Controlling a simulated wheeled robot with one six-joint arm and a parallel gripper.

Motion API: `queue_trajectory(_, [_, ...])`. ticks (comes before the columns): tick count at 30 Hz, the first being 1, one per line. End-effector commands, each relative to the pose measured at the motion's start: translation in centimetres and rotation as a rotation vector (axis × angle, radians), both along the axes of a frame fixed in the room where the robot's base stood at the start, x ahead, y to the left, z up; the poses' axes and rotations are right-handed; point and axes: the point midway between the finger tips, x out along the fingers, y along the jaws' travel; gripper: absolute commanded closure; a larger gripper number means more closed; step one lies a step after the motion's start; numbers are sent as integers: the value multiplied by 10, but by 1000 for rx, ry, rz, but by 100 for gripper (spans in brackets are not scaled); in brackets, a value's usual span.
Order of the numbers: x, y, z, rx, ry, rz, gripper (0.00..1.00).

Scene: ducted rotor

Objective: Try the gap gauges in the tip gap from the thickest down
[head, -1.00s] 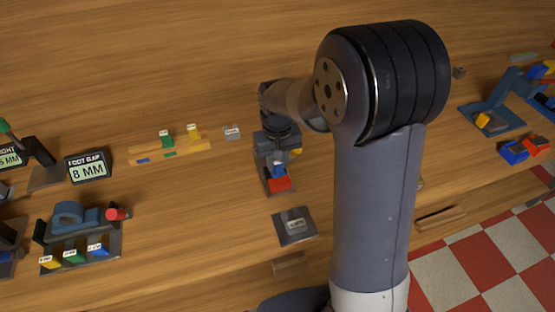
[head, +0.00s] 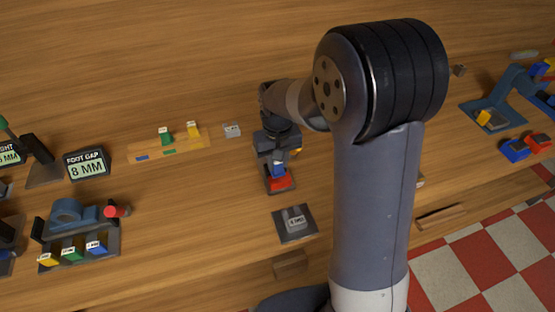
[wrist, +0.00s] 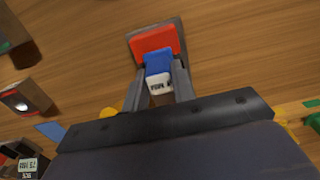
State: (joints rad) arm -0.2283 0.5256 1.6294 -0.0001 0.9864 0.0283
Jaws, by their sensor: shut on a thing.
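My gripper (wrist: 158,85) is shut on a blue gauge (wrist: 157,62) with a white labelled end. It also shows in the head view (head: 278,171). The blue gauge is right beside a red block (wrist: 155,40) on a dark plate, seen below my gripper in the head view (head: 280,183). I cannot tell whether the gauge touches the red block. A green gauge (head: 165,137) and a yellow gauge (head: 193,131) with white tops stand in a tan wooden rack (head: 189,144). The rack's blue-marked place is empty. I cannot make out the tip gap.
A dark plate with a labelled grey block (head: 295,219) lies nearer the front. At left are a blue ring fixture (head: 68,212), with several coloured labelled blocks before it, and a "FOOT GAP 8 MM" sign (head: 87,163). A blue stand (head: 508,97) is at right.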

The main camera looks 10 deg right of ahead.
Motion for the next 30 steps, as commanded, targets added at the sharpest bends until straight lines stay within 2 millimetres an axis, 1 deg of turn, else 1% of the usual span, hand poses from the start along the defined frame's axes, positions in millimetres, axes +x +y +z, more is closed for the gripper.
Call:
queue_trajectory(11, [0,0,1,0,0,0,98])
queue_trajectory(30, [0,0,39,0,-1,0,98])
